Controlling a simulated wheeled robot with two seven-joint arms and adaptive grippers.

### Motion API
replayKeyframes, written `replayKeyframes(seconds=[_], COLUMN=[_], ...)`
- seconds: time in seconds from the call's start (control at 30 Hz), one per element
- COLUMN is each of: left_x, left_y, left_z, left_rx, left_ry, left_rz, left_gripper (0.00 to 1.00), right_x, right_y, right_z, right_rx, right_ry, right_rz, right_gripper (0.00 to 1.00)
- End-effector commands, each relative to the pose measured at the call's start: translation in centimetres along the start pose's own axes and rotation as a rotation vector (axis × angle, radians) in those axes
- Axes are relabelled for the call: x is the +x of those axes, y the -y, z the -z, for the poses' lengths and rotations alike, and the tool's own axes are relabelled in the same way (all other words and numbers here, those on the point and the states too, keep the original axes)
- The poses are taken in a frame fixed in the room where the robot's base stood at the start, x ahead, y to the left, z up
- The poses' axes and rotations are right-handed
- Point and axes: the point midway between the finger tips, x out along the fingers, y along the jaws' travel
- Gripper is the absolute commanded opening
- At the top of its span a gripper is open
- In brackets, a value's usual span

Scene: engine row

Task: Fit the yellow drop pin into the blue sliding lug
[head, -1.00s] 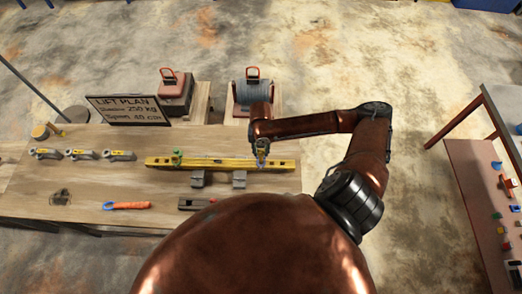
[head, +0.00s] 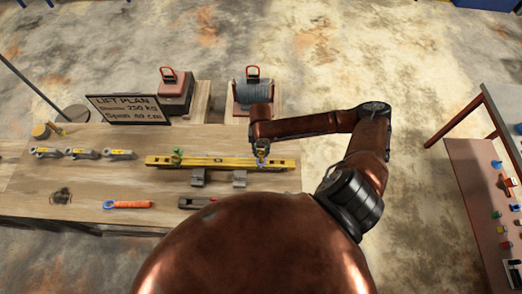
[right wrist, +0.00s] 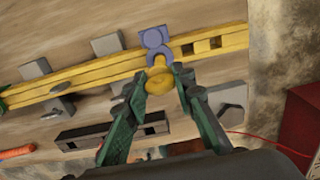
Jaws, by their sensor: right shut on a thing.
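The blue sliding lug (right wrist: 153,38) sits around the yellow beam in the right wrist view, near the beam's right end. Its lower part shows around or just behind the yellow drop pin (right wrist: 159,80). My right gripper (right wrist: 168,78) is shut on the yellow drop pin and holds it at the beam's near edge, beside the lug. I cannot tell whether the pin is in the lug's hole. In the head view my right gripper (head: 262,156) is over the right part of the yellow beam (head: 220,162) and hides most of the lug. My left gripper is not in view.
A green lug (head: 178,156) sits on the beam's left part. Grey blocks (head: 198,177) stand at the beam's near side. Several grey shackles (head: 82,153) lie to the left. An orange-handled tool (head: 128,205) lies in front. A lift plan sign (head: 127,109) stands behind.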

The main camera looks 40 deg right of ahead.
Motion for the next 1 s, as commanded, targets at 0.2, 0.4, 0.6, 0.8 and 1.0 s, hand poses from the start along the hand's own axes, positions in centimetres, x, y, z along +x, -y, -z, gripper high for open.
replayKeyframes(seconds=[0.2, 0.4, 0.6, 0.8, 1.0], left_x=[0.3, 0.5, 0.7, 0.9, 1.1], left_y=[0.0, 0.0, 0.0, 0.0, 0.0], left_z=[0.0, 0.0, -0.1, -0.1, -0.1], left_rx=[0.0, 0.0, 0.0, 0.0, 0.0], left_ry=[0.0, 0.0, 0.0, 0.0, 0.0], left_rz=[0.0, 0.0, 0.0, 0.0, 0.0], left_gripper=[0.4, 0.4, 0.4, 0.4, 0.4], right_x=[0.6, 1.0, 1.5, 2.0, 2.5], right_y=[0.0, 0.0, 0.0, 0.0, 0.0], right_z=[0.0, 0.0, 0.0, 0.0, 0.0], right_rx=[0.0, 0.0, 0.0, 0.0, 0.0], right_ry=[0.001, 0.001, 0.001, 0.0, 0.0], right_rz=[0.0, 0.0, 0.0, -0.001, -0.001], right_gripper=[0.0, 0.0, 0.0, 0.0, 0.0])
